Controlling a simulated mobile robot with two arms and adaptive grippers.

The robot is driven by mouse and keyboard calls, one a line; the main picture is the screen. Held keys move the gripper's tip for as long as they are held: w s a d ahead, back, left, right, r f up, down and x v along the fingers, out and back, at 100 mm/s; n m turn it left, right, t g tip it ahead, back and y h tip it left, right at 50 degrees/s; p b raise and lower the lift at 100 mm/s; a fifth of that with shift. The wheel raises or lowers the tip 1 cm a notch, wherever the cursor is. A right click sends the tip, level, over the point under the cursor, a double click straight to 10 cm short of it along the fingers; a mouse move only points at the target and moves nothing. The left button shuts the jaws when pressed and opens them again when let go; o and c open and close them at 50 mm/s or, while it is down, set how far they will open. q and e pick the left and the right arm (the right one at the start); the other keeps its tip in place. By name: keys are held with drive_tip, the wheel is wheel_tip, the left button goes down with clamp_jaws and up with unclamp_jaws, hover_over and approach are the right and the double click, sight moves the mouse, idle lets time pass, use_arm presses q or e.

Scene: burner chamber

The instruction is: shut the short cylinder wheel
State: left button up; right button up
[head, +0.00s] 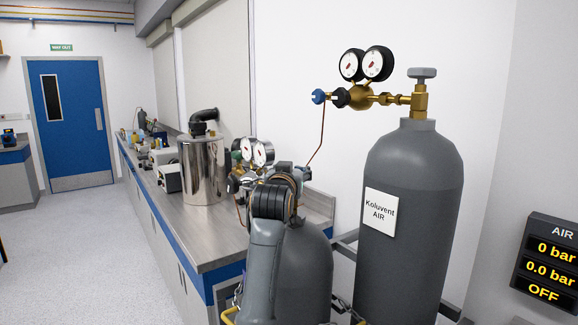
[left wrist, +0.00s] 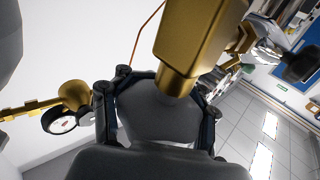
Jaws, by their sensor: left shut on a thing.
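The short cylinder (head: 307,265) is dark grey and stands left of the tall one, partly behind my left arm. Its wheel is hidden in the head view behind my left gripper (head: 287,185). In the left wrist view, a grey wheel (left wrist: 155,122) on a brass valve (left wrist: 205,45) sits between the two fingers of my left gripper (left wrist: 155,95). The gripper is shut on it. Twin gauges (head: 257,152) show just behind the gripper. My right gripper is not in view.
The tall grey cylinder (head: 408,220), labelled Koluvent AIR, stands close on the right with its own wheel (head: 422,73) and gauges. A display (head: 548,265) reads 0 bar, 0.0 bar, OFF. A bench (head: 225,238) with a steel vessel (head: 203,172) lies left.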

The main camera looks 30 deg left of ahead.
use_arm(q)
drive_tip(key=h, duration=0.1)
drive_tip(key=m, duration=0.1)
drive_tip(key=m+h, duration=0.1)
drive_tip(key=shift+w+d+f+t+h+p, duration=0.1)
drive_tip(key=shift+d+f+t+h+p, duration=0.1)
drive_tip(key=shift+f+t+h+p, duration=0.1)
drive_tip(key=m+h, duration=0.1)
drive_tip(key=h, duration=0.1)
drive_tip(key=shift+d+m+h, duration=0.3)
drive_tip(key=shift+m+h, duration=0.1)
drive_tip(key=m+h, duration=0.1)
drive_tip(key=h, duration=0.1)
drive_tip(key=d+m+h+b, duration=0.1)
drive_tip(key=h, duration=0.1)
drive_tip(key=m+h, duration=0.2)
drive_tip(key=shift+d+h+b, duration=0.3)
drive_tip(key=shift+b, duration=0.05)
drive_tip(key=shift+d+m+g+h, duration=0.15)
drive_tip(key=shift+m+g+h, duration=0.25)
drive_tip(key=shift+h, duration=0.1)
drive_tip(key=shift+r, duration=0.1)
drive_tip(key=o, duration=1.2)
drive_tip(key=shift+s, duration=0.2)
drive_tip(key=shift+o, duration=0.2)
drive_tip(key=shift+r, duration=0.1)
